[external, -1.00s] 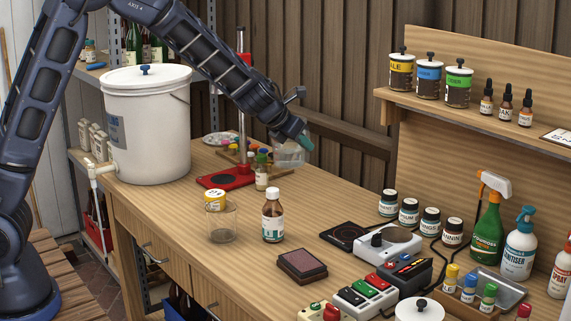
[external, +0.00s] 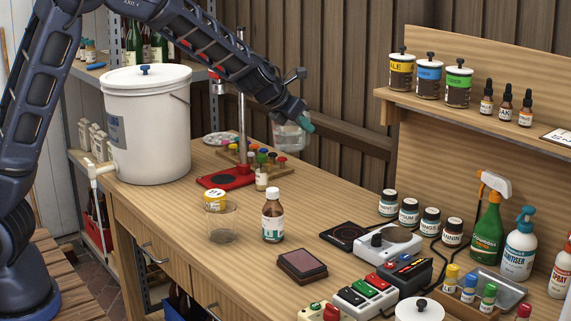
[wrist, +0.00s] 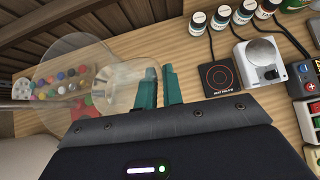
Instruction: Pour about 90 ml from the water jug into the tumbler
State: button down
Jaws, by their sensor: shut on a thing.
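The water jug (external: 288,136) is a clear vessel held in the air over the far part of the bench, in front of the plank wall. My gripper (external: 306,123) has teal fingers and is shut on it. In the wrist view, the see-through jug (wrist: 128,92) shows beside my gripper (wrist: 163,82). Its water level is hard to make out. The tumbler, a clear glass (external: 222,228), appears to be the one standing upright on the bench near the front left, well below and left of the jug.
A white bucket (external: 146,130) stands at left. Scales and bottles crowd the right.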

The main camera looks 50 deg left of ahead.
jog(key=shift+r, duration=0.65)
